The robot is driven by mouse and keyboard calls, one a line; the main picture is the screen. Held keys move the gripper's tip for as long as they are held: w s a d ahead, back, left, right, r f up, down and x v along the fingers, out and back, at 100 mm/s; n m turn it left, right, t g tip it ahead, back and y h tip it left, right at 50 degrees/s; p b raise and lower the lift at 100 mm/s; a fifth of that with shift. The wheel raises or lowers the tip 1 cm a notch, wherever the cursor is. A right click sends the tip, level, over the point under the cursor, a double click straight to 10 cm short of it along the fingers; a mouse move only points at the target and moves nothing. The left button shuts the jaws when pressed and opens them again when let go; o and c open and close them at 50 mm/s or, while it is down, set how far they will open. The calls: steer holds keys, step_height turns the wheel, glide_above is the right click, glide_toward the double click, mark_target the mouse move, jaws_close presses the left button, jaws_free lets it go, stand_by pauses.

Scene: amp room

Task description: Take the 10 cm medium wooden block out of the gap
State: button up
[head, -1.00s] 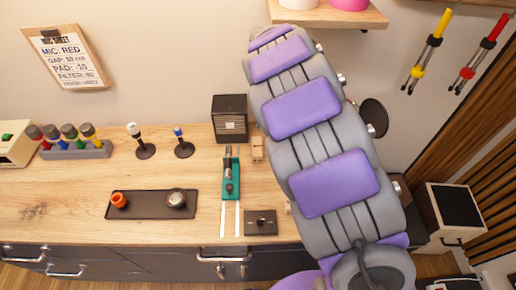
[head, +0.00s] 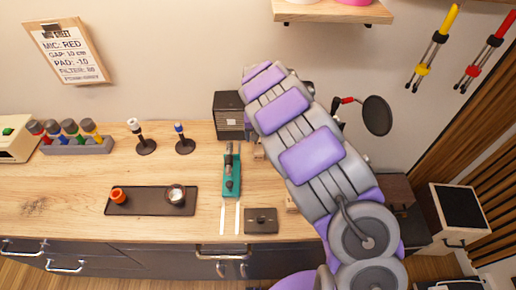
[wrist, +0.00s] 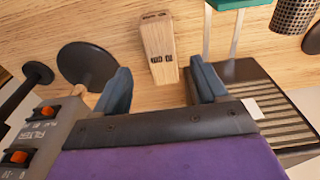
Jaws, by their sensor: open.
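In the wrist view a light wooden block (wrist: 158,45) with a small dark marking, too blurred to read, stands out from the wooden surface. My gripper (wrist: 162,84) is open, with one dark blue finger on each side of the block's line. The block's marked end lies just beyond the fingertips, with no clear contact. In the head view a small piece of light wood (head: 258,152) shows beside my arm, right of the teal stand (head: 232,175) holding a microphone. I cannot tell how tightly the block sits in the gap.
A black grilled box (head: 229,115) stands behind the stand; a dark tray (head: 150,201) lies left. A small black box (head: 261,221) is in front. In the wrist view a unit with orange switches (wrist: 30,140) and a dark disc (wrist: 86,64) are left.

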mark_target(258, 143)
steer(key=f, duration=0.3)
steer(key=w+f+b, duration=0.1)
steer(key=f, duration=0.2)
steer(key=shift+w+a+f, duration=0.15)
steer(key=shift+f, duration=0.25)
steer(key=c, duration=1.2)
steer(key=shift+r, duration=0.15)
